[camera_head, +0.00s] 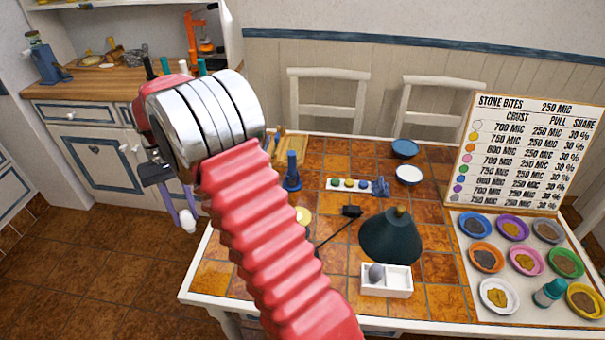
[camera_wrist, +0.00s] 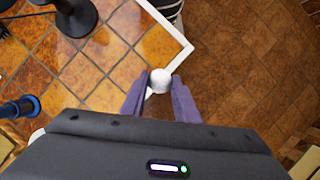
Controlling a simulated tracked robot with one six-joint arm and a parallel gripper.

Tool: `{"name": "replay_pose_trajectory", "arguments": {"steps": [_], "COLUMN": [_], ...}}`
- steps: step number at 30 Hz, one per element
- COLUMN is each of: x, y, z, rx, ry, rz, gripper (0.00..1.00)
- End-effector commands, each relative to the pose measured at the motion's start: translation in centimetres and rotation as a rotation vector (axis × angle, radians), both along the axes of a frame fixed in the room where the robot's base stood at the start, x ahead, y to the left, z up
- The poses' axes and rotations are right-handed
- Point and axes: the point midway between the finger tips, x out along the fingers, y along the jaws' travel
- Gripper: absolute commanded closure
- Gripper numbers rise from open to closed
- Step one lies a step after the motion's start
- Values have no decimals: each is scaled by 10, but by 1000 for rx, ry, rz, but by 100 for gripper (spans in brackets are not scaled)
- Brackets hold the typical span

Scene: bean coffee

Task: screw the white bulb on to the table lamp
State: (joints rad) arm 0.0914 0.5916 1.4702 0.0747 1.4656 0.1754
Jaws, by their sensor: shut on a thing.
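The white bulb (camera_head: 188,225) is held at the tips of my gripper (camera_head: 180,212), out past the left edge of the tiled table in the head view. In the wrist view the bulb (camera_wrist: 160,80) sits between the two purple fingers of my gripper (camera_wrist: 160,92), rounded end showing. The table lamp (camera_head: 391,236) stands on the table to the right of my arm, well apart from the bulb. Its dark green conical shade has a brass tip and hides whatever is beneath. A dark round base (camera_wrist: 76,14) shows at the upper left of the wrist view.
In front of the lamp is a white two-part tray (camera_head: 387,281) holding a grey rounded object. A dark cord runs behind my arm. A blue stand (camera_head: 291,172) and blue-rimmed bowl (camera_head: 408,174) stand farther back. Coloured bowls and a menu board (camera_head: 525,150) fill the right side.

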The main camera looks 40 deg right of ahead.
Motion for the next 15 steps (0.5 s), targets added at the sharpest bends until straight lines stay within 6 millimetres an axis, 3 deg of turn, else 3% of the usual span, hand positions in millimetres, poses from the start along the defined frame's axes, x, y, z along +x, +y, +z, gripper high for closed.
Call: {"name": "replay_pose_trajectory", "arguments": {"steps": [6, 15], "x": [-27, -74], "y": [-52, -108], "z": [33, 72], "rx": [1, 1], "ry": [-3, -4], "rz": [-394, -950], "gripper": [94, 94]}}
